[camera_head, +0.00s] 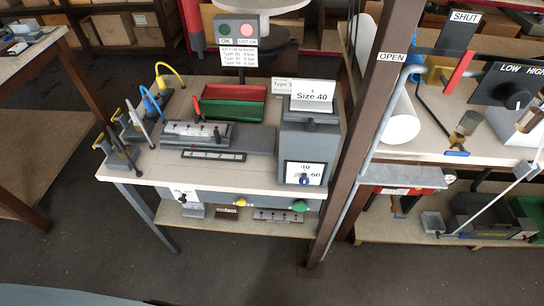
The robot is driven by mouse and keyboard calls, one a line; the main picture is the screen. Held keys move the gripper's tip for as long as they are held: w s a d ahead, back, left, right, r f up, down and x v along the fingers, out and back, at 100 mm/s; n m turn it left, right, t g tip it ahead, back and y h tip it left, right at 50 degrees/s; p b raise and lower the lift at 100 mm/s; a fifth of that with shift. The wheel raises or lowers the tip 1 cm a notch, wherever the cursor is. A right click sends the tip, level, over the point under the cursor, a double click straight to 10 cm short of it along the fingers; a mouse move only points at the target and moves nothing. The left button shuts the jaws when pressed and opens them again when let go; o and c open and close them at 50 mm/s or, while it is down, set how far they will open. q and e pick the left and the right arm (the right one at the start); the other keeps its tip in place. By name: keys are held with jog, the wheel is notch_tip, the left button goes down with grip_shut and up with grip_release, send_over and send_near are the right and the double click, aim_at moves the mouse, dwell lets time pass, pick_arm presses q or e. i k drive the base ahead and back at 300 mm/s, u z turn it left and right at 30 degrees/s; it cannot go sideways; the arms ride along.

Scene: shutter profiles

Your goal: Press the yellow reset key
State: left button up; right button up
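The yellow key (240,202) is a small round yellow knob on the front edge panel of the workbench (262,180), below the bench top. It sits between a dark switch (183,198) on a white labelled plate at the left and a larger green button (300,206) at the right. Nothing covers the yellow key. Neither of my grippers shows in the head view.
On the bench stand a grey machine with a "Size 40" sign (311,98), red and green bins (233,105), a clamping fixture (197,134) and lever clamps at left. A brown post (352,130) rises at the right. Floor in front is clear.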

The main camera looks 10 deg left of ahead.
aim_at(240, 202)
jog(key=z, duration=1.15)
jog(key=k, duration=0.7)
jog(key=u, duration=1.3)
